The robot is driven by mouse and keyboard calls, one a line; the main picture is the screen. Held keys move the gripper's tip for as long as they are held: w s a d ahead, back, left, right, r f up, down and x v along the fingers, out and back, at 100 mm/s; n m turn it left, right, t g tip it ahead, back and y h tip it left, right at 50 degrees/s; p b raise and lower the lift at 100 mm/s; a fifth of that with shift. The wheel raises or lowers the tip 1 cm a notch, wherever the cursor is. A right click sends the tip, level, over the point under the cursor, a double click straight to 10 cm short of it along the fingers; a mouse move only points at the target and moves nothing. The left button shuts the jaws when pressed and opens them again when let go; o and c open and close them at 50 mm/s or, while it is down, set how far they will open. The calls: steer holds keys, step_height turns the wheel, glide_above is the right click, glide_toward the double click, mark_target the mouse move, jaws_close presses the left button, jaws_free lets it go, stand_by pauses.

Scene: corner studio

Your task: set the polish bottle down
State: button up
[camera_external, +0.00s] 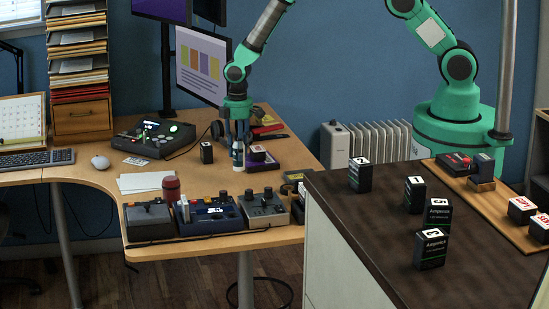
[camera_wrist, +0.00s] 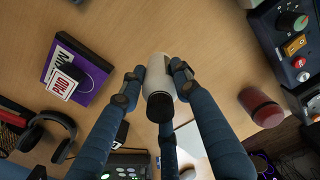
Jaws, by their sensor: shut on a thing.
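The polish bottle (camera_wrist: 158,68) is white with a dark cap. In the wrist view it sits between the fingertips of my gripper (camera_wrist: 156,80), cap towards the camera. In the external view the bottle (camera_external: 238,157) is upright under my gripper (camera_external: 238,142), over the back right part of the wooden desk (camera_external: 205,187). My fingers are shut on it and partly hide it. Its base looks at or very near the desk top; I cannot tell if it touches.
A purple box (camera_wrist: 78,70) with a PAID stamp block (camera_wrist: 64,83) lies close beside the bottle. Headphones (camera_wrist: 47,135), a red jar (camera_wrist: 260,107) and consoles (camera_wrist: 295,48) are further off. A small numbered black box (camera_external: 206,153) stands left. Bare wood lies in front.

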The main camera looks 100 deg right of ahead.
steer(key=s+a+r+n, duration=0.2)
steer(key=s+a+r, duration=0.2)
steer(key=a, duration=0.5)
steer(key=shift+s+r+b, duration=0.15)
steer(key=shift+s+b, duration=0.25)
steer(key=shift+s, duration=0.05)
step_height(320, 180, down, 6)
stand_by(0.4)
steer(key=shift+f, duration=0.2)
steer(key=shift+f+b, duration=0.4)
steer(key=shift+f, duration=1.45)
steer(key=shift+f, duration=0.2)
steer(key=o, duration=1.2)
steer(key=shift+r, duration=0.1)
steer(key=shift+r, duration=0.1)
